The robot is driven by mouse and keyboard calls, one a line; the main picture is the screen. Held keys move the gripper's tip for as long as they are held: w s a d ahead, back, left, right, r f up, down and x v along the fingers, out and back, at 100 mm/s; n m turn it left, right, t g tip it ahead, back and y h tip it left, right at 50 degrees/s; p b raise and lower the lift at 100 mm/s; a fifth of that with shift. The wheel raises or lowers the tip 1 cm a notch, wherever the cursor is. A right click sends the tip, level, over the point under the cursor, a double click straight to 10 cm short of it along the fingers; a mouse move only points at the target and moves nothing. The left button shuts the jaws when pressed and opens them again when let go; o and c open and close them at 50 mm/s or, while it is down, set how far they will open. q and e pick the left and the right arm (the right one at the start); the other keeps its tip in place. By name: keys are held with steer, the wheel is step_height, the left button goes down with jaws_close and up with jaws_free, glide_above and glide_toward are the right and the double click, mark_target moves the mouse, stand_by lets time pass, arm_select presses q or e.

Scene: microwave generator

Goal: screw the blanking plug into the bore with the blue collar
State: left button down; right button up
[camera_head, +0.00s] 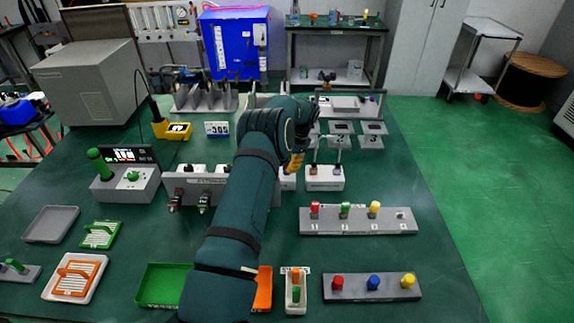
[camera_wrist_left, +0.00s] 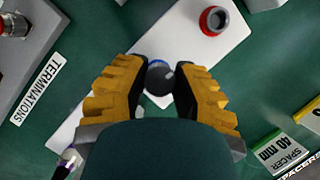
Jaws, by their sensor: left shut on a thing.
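In the left wrist view my left gripper (camera_wrist_left: 160,80) is shut on a dark round plug (camera_wrist_left: 158,80), gripped between its two yellow-and-black fingers. The plug is over a pale block (camera_wrist_left: 115,75). A blue rim, the blue collar (camera_wrist_left: 156,62), shows just behind the plug's far edge; the plug covers the bore. I cannot tell how deep the plug sits. A second bore with a red collar (camera_wrist_left: 214,20) is open on the same block. In the head view the yellow fingers of my left gripper (camera_head: 295,164) point down behind my arm, which hides the plug. My right gripper is not in view.
A grey panel marked TERMINATIONS (camera_wrist_left: 30,60) lies left of the block in the wrist view. A green spacer tray (camera_wrist_left: 280,150) is at lower right. In the head view a white block (camera_head: 325,180) and a rack of coloured knobs (camera_head: 355,222) stand right of my arm.

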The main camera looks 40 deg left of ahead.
arm_select(q)
steer(key=shift+s+f, duration=0.1)
steer(key=shift+f, duration=0.05)
steer(key=c, duration=0.7)
jaws_free()
steer(key=a+v, duration=0.1)
steer(key=v, duration=1.1)
steer(key=shift+d, duration=0.45)
